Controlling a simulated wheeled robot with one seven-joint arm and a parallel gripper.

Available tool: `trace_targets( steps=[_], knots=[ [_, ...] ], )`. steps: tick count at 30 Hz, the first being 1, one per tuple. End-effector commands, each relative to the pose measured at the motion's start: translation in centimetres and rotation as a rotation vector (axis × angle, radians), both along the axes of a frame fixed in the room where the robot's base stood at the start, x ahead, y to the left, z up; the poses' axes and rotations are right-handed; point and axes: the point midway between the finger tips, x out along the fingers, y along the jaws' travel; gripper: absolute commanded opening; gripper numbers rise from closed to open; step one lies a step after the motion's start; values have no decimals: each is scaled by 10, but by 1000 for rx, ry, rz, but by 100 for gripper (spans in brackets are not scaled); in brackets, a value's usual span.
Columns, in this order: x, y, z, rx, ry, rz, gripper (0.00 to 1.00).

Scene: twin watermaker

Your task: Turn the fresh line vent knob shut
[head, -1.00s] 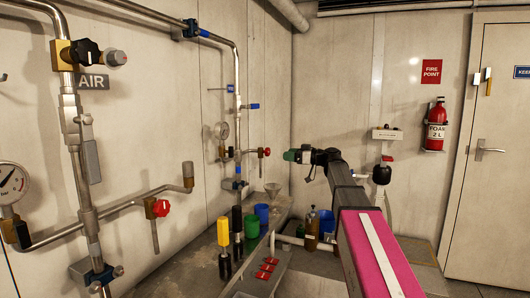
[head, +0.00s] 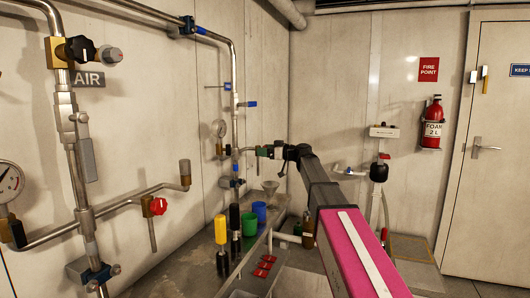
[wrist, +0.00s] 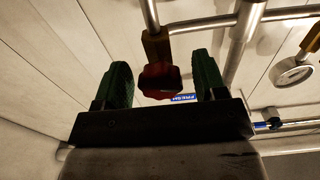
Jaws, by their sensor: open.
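The fresh line vent knob is a red knob (wrist: 160,82) on a brass valve body. In the wrist view it sits between the two green fingers of my gripper (wrist: 164,66), with visible gaps on both sides. A blue FRESH label (wrist: 184,97) shows just beside it, upside down. My gripper (head: 263,151) is open and has not closed on the knob. In the head view it is at the far pipework and hides most of the knob.
A nearer red knob (head: 158,206) is on the left pipe, below the AIR sign (head: 88,80). A gauge (head: 219,129) is on the far pipe. Yellow-handled (head: 221,230) and black-handled tools, a green cup (head: 250,224) and a blue cup (head: 259,211) stand on the bench below.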

Motion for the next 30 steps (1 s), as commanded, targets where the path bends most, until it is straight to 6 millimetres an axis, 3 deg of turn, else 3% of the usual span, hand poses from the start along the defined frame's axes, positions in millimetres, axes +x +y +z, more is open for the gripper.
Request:
trace_targets(
  steps=[5,9,10,30],
  knots=[
    [0,0,0,0,0,0,65],
    [0,0,0,0,0,0,19],
    [0,0,0,0,0,0,16],
    [-1,0,0,91,247,2,17]
  ],
)
